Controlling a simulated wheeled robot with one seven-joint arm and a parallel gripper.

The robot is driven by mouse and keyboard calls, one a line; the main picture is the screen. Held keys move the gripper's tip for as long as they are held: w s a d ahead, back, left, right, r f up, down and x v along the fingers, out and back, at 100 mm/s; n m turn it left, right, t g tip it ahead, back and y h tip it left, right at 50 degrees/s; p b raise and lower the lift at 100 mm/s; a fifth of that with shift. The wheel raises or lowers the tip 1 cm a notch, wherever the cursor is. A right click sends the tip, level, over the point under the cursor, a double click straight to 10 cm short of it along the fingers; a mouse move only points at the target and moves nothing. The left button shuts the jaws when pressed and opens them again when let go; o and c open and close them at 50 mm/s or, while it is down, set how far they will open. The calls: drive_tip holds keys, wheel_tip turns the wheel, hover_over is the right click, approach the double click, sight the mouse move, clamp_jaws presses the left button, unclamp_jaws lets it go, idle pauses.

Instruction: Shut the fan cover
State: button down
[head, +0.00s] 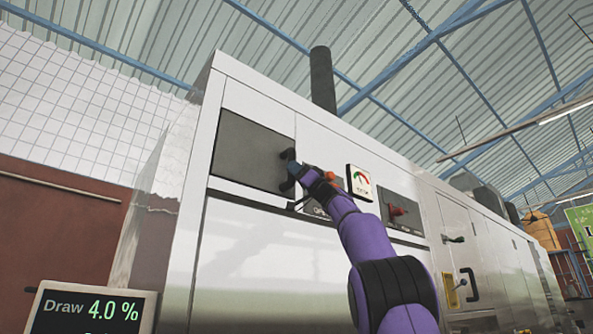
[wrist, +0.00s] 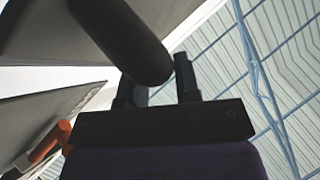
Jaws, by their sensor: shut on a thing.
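The fan cover (head: 245,150) is a dark grey rectangular panel high on the left of the white machine's face in the head view. Its black handle (head: 289,156) is at the panel's right edge. My gripper (head: 293,174) is at this handle, shut on it; my wrist partly hides the handle's lower part. In the wrist view the thick dark rounded handle (wrist: 128,38) lies across my gripper's two fingers (wrist: 158,88). The cover (wrist: 40,28) fills the upper left there. I cannot tell how far the cover stands off the face.
Right of the cover are a dial gauge (head: 360,182) and a dark panel with a red-orange knob (head: 397,211). Another orange knob (wrist: 47,142) shows at the lower left in the wrist view. A display (head: 90,308) reads "Draw 4.0 %". Open air lies right of my arm.

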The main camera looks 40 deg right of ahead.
drive_tip(key=shift+w+d+f+m, duration=0.3)
drive_tip(key=shift+w+d+f, duration=0.1)
drive_tip(key=shift+w, duration=0.15)
drive_tip(key=c, duration=1.1)
unclamp_jaws()
drive_tip(key=shift+w+f, duration=0.1)
drive_tip(key=shift+w, duration=0.05)
drive_tip(key=shift+o, duration=1.3)
drive_tip(key=shift+w+d+f, duration=0.1)
drive_tip(key=shift+w+d, duration=0.05)
drive_tip(key=shift+w, duration=0.05)
drive_tip(key=shift+s, duration=0.15)
drive_tip(key=shift+s+a+r, duration=0.15)
drive_tip(key=shift+a+r, duration=0.05)
drive_tip(key=v, duration=1)
drive_tip(key=shift+s+f, duration=0.2)
drive_tip(key=shift+f, duration=0.1)
drive_tip(key=shift+d, duration=0.1)
